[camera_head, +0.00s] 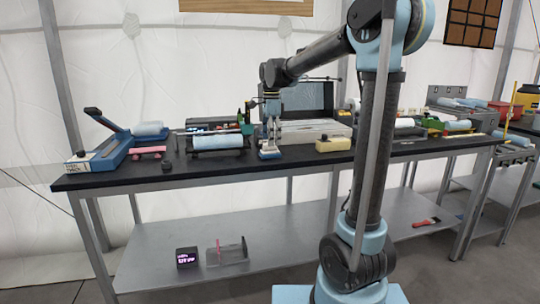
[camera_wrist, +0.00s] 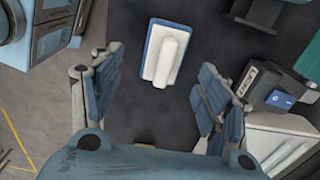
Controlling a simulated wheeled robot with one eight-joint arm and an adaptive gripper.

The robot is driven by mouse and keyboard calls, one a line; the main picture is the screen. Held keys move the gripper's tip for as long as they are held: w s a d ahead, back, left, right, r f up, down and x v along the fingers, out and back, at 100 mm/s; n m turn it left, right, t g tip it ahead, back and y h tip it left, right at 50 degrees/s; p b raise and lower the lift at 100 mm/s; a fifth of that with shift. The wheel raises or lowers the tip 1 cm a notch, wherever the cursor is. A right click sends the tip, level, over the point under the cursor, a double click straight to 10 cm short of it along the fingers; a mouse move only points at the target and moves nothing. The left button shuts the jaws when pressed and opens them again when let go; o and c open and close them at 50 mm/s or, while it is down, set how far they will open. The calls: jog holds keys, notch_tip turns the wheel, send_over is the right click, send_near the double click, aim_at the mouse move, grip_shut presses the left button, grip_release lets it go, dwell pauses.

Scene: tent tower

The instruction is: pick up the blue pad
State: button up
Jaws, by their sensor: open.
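The blue pad (camera_wrist: 150,54) has a blue base with a white top and a raised white handle. It lies on the black tabletop in the wrist view, between and beyond my fingertips. In the head view the pad (camera_head: 269,154) lies near the table's front edge. My gripper (camera_wrist: 160,68) is open and empty, with one finger on each side of the pad in the picture. In the head view my gripper (camera_head: 271,112) hangs above the pad, pointing down. The exact height gap is hard to tell.
A blue tray-like device (camera_head: 115,153) and a light blue roll (camera_head: 217,142) stand to the left. A yellowish block (camera_head: 333,145) lies just right of the pad. A grey case (camera_head: 305,128) stands behind. The lower shelf (camera_head: 290,248) holds a small dark display box (camera_head: 187,258).

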aim_at(270, 150)
jog(key=f, duration=0.4)
jog(key=shift+w+a+f, duration=0.15)
jog(key=shift+w+a, duration=0.1)
jog(key=shift+a, duration=0.05)
jog(key=shift+f, duration=0.55)
jog(key=c, duration=1.1)
